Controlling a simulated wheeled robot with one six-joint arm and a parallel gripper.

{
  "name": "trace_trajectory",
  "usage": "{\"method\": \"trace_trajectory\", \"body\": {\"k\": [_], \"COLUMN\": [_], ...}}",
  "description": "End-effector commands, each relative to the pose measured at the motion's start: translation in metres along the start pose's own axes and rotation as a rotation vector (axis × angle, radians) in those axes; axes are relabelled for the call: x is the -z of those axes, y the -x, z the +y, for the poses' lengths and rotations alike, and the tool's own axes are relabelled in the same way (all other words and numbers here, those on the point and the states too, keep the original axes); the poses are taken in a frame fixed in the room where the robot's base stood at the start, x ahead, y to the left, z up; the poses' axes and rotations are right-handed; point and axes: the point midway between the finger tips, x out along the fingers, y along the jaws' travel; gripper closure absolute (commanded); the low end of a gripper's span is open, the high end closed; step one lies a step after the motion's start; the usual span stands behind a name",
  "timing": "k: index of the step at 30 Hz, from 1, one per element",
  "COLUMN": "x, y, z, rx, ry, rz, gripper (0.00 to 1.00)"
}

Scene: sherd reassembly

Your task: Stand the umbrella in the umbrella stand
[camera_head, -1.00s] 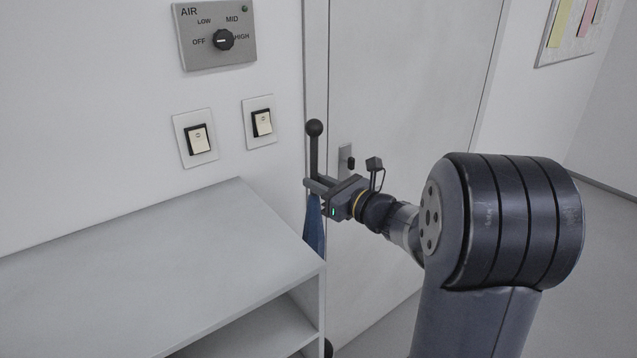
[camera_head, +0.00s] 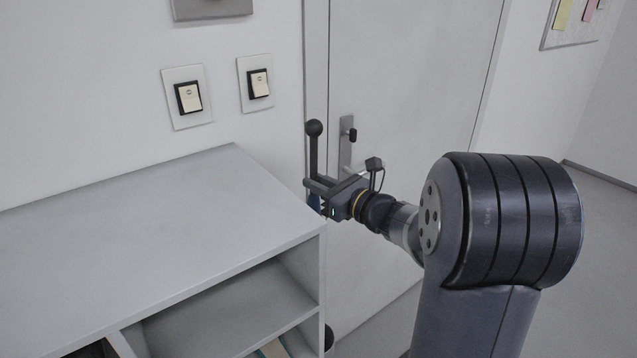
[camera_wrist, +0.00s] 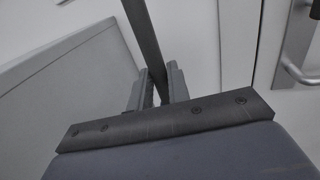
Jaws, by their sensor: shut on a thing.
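The umbrella shows in the head view by its dark handle with a round knob (camera_head: 314,146), which stands upright above my gripper (camera_head: 319,190). My gripper is shut on the umbrella's shaft. In the wrist view the dark shaft (camera_wrist: 146,40) runs between the two fingers (camera_wrist: 157,88). A small dark rounded thing (camera_head: 328,338) shows low beside the shelf unit's right side; I cannot tell what it is. The umbrella stand cannot be made out.
A grey shelf unit (camera_head: 150,235) with open compartments fills the left, its right edge close to the umbrella. A door (camera_head: 410,80) with a handle (camera_head: 347,140) is behind my gripper. Two light switches (camera_head: 188,97) are on the wall. Floor at the right is clear.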

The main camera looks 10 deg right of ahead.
Motion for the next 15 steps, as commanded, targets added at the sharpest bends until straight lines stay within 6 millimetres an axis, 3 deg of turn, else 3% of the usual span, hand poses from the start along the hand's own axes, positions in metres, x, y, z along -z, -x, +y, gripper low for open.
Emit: {"method": "trace_trajectory", "body": {"k": [15], "x": [0.042], "y": [0.0], "z": [0.0], "rx": [0.0], "ry": [-0.001], "rz": [-0.001], "gripper": [1.0]}}
